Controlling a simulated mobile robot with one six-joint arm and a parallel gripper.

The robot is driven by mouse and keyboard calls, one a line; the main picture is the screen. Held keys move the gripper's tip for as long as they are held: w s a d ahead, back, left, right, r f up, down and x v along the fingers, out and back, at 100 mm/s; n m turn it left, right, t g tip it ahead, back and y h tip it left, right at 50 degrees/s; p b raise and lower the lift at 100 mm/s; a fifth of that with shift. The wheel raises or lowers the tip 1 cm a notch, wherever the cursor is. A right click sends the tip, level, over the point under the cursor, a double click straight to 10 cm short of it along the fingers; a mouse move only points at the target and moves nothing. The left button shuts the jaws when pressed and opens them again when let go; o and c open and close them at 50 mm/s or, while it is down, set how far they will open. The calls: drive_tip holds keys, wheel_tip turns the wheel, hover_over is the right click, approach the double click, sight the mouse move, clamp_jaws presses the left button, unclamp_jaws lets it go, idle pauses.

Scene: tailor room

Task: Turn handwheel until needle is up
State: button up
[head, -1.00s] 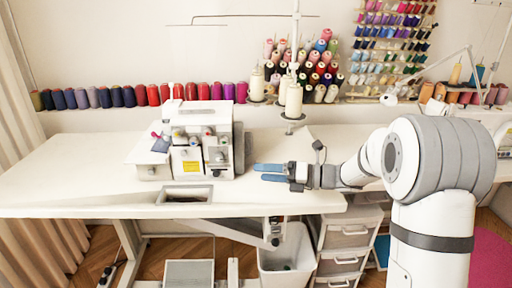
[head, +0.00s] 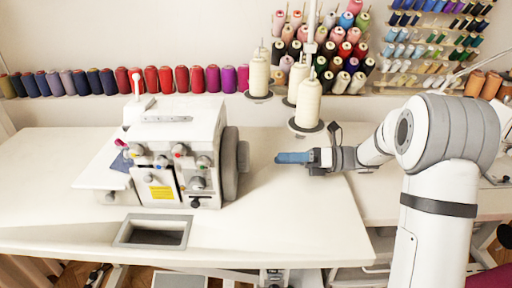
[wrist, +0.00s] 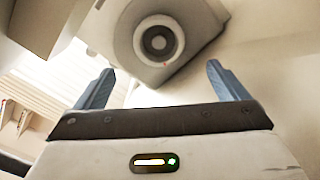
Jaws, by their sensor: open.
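The white sewing machine (head: 172,150) stands on the white table, left of my gripper. Its grey handwheel (head: 242,156) sticks out on the machine's right side. In the wrist view the round handwheel (wrist: 158,42) lies ahead, between and beyond the two blue fingertips. My gripper (head: 292,158) is open and empty, its fingers pointing left at the handwheel with a gap between. In the wrist view the fingers of my gripper (wrist: 160,80) are spread wide and touch nothing. I cannot make out the needle.
The white table (head: 290,225) is clear in front of and below my gripper. It has a rectangular opening (head: 153,232) near its front edge. Cream thread cones (head: 308,103) on a stand rise behind my gripper. A row of coloured spools (head: 180,79) lines the back.

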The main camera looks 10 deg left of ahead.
sight(244, 157)
drive_tip(key=shift+a, duration=0.3)
drive_tip(key=x, duration=0.7)
drive_tip(key=shift+s+a, duration=0.1)
drive_tip(key=shift+a, duration=0.05)
drive_tip(key=shift+c, duration=0.2)
drive_tip(key=shift+r, duration=0.1)
drive_tip(key=c, duration=0.9)
drive_tip(key=shift+c, duration=0.2)
